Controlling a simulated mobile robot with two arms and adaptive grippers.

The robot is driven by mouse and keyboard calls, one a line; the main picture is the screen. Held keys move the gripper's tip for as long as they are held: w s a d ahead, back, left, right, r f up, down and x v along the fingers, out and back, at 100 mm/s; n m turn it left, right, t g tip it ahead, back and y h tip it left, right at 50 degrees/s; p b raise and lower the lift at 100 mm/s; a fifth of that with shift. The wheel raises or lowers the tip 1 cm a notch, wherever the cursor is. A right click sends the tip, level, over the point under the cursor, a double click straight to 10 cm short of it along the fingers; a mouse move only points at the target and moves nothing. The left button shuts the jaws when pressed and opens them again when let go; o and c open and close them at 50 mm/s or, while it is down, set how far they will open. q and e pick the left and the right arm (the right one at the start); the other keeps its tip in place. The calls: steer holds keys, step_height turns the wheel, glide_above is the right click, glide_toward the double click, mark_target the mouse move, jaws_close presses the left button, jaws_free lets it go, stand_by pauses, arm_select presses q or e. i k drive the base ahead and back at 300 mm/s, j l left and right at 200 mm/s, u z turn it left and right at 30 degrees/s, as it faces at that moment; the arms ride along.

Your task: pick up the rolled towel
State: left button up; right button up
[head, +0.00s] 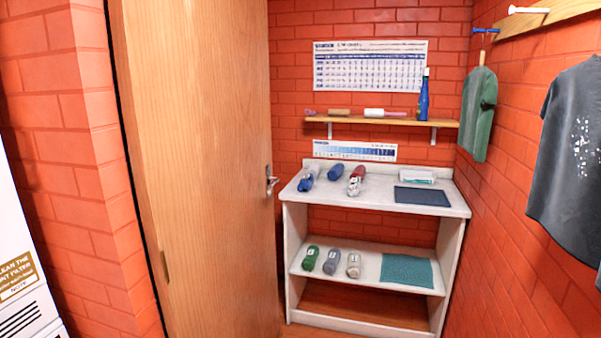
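Several small rolled bundles that look like rolled cloth or towels are on a white shelf unit (290,250). On its top lie a blue-and-white roll (308,179), a plain blue roll (336,171) and a red-and-white roll (356,180). On its lower shelf lie a green roll (311,257), a grey-blue roll (331,261) and a beige roll (353,265), side by side. I cannot tell which one is the named towel. Neither of my grippers is in view.
A wooden door (200,170) stands open on the left, its edge close to the unit. A dark blue mat (422,196) and a teal mat (407,270) lie right of the rolls. A wall shelf (385,121) overhangs the unit; clothes hang at right.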

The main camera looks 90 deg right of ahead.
mark_target(359, 170)
steer(key=z, duration=1.9)
steer(key=i+l+z, duration=0.8)
steer(key=i+z, duration=0.2)
steer(key=i, duration=0.2)
steer(key=i+l, duration=0.15)
steer(key=i, duration=0.4)
steer(key=i+l, duration=0.15)
steer(key=i, duration=0.35)
